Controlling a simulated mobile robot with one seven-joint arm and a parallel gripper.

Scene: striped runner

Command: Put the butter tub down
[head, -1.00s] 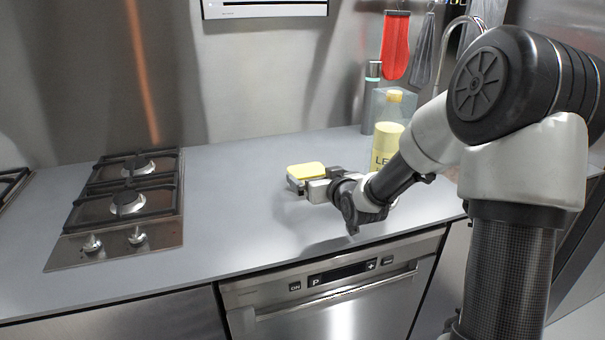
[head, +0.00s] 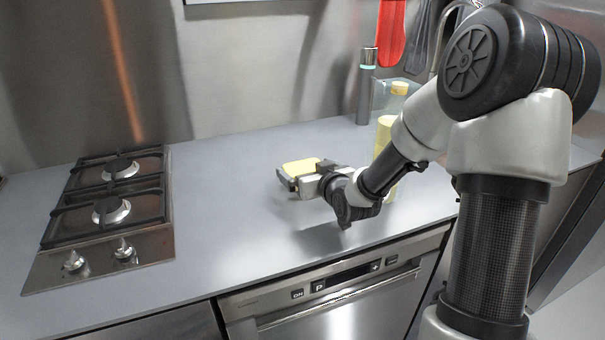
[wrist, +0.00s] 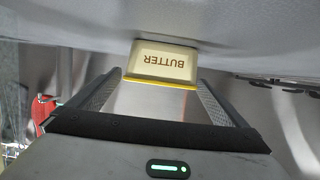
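The butter tub, pale with a yellow lid, shows over the counter in the head view (head: 299,167). In the wrist view its label side (wrist: 163,62) faces me upside down, with the lid's yellow edge lowest in the picture. My gripper (head: 305,181) reaches in low from the right. Its two fingers (wrist: 160,80) lie against either side of the tub, and it looks shut on it. The tub is upright, close to the counter top; I cannot tell whether its base touches. Part of the tub is hidden by the fingers in the head view.
The grey counter (head: 215,215) is clear between the gas hob (head: 110,205) on the left and the tub. A dishwasher (head: 335,305) sits below the front edge.

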